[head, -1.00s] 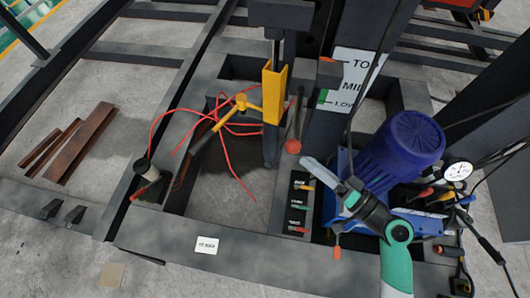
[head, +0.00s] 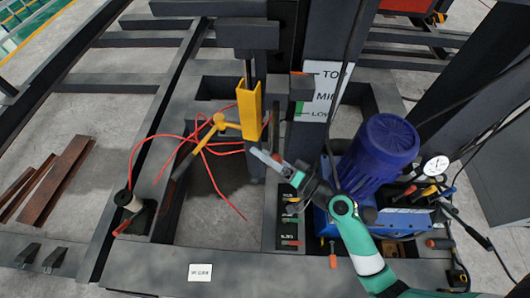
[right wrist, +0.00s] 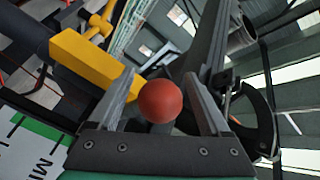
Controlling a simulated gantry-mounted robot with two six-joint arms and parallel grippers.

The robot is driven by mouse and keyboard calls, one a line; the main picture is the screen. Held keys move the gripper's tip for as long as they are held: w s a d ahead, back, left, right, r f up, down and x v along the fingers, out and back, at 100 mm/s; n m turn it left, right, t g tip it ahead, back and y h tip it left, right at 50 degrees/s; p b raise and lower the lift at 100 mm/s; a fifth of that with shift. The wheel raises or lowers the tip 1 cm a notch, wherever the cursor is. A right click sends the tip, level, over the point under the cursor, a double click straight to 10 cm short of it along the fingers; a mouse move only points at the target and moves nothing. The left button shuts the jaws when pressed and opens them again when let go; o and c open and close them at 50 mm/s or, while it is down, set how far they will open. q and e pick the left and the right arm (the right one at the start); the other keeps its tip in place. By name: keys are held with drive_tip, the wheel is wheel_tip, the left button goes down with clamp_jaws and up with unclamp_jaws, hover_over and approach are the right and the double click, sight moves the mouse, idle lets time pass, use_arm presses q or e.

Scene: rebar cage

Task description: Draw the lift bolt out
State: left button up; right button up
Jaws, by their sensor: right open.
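The lift bolt shows in the right wrist view as a round red knob (right wrist: 160,101), with its shaft hidden behind it. The knob sits between the two fingers of my right gripper (right wrist: 162,82), which is open around it. In the head view my right gripper (head: 266,158) reaches in from the lower right, beside the yellow bracket (head: 250,110) on the dark upright post. There the gripper largely hides the knob. My left gripper is in neither view.
A blue motor (head: 378,155) stands right of the post, close to my right arm. A yellow-headed tool (head: 208,128) and loose red cord (head: 160,138) lie left of the bracket. A small lever panel (head: 290,220) is below the gripper. Rusty bars (head: 50,180) lie at far left.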

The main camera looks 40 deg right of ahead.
clamp_jaws()
idle(0.5)
